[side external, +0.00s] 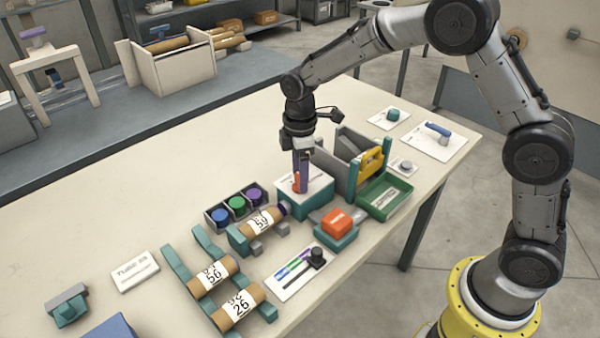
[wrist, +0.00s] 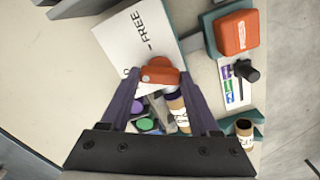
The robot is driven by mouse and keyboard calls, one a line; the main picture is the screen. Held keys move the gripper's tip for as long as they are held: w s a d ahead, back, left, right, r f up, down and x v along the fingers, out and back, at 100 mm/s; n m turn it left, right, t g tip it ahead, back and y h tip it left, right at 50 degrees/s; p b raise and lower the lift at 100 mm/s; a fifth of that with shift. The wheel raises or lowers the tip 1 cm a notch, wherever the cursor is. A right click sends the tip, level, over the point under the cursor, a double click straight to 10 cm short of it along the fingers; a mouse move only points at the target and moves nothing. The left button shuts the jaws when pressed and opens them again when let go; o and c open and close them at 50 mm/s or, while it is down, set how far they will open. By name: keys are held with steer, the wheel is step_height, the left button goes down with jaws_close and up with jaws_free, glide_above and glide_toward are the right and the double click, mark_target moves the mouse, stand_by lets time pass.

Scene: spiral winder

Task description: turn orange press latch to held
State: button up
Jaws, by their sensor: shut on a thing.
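The orange press latch (wrist: 158,71) sits on a white-topped teal box (side external: 318,197). In the wrist view the word FREE is printed on the white top, pointing away from the latch; another label is mostly hidden. In the side view only a sliver of the orange latch (side external: 296,181) shows behind the fingers. My gripper (side external: 301,186) points straight down over the box top. In the wrist view my gripper (wrist: 160,77) has its two dark purple fingers on either side of the latch, shut on it. Where the latch points is hard to tell.
An orange block on a teal base (side external: 337,222) stands just in front of the box. A tray of coloured spools (side external: 234,209) and labelled tubes (side external: 213,276) lie left. A green bin (side external: 386,195) and grey-yellow rack (side external: 372,162) stand close right.

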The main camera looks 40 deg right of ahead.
steer(key=n, duration=0.5)
steer(key=shift+r+n, duration=0.15)
steer(key=shift+n, duration=0.15)
stand_by(0.4)
steer(key=o, duration=1.4)
steer(key=shift+c, duration=0.2)
step_height(320, 180, up, 14)
